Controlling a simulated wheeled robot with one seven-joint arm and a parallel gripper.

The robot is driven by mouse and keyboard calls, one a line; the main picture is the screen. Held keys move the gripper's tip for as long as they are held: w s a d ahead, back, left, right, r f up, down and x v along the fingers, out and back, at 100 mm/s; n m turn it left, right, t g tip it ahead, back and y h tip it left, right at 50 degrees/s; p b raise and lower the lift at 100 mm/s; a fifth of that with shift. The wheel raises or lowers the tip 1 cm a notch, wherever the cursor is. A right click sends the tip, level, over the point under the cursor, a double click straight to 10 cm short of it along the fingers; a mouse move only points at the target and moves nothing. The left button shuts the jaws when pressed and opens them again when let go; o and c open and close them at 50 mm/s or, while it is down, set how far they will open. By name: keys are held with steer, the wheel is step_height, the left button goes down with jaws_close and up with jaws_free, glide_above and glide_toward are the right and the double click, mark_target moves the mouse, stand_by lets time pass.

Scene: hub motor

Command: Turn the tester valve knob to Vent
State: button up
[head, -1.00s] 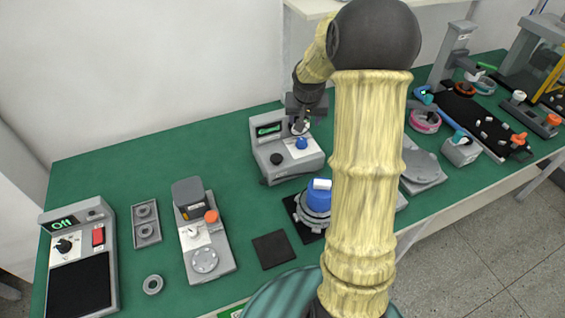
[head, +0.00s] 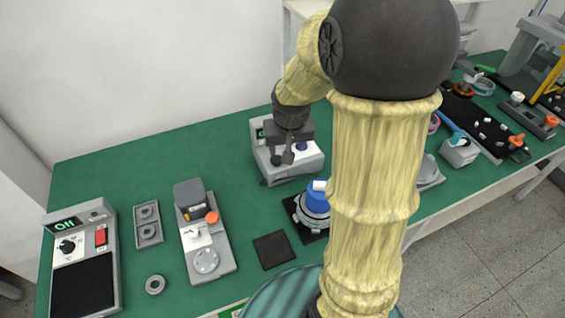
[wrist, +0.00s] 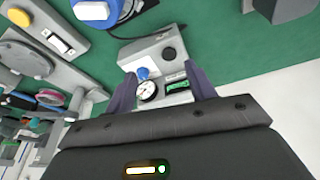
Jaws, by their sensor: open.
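The tester (head: 310,167) is a grey box with a sloped face on the green bench. In the wrist view the tester (wrist: 140,48) shows a blue knob (wrist: 143,73), a black round part (wrist: 169,54), a white dial gauge (wrist: 148,91) and a green-lit display (wrist: 185,87). In the head view the blue knob (head: 302,146) shows just right of my gripper (head: 282,158), which hides much of the tester face. In the wrist view my gripper (wrist: 160,72) is open and empty, its fingers spread on either side of the tester face. Knob labels are unreadable.
A blue-topped hub part (head: 316,200) sits on a dark mat in front of the tester. A grey fixture with an orange knob (head: 211,217) stands left. My arm hides the bench right of the tester.

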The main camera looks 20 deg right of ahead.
steer(key=s+a+n, duration=0.1)
steer(key=s+a, duration=0.2)
steer(key=s, duration=0.2)
steer(key=shift+s+a+p, duration=0.2)
steer(key=shift+s+p, duration=0.15)
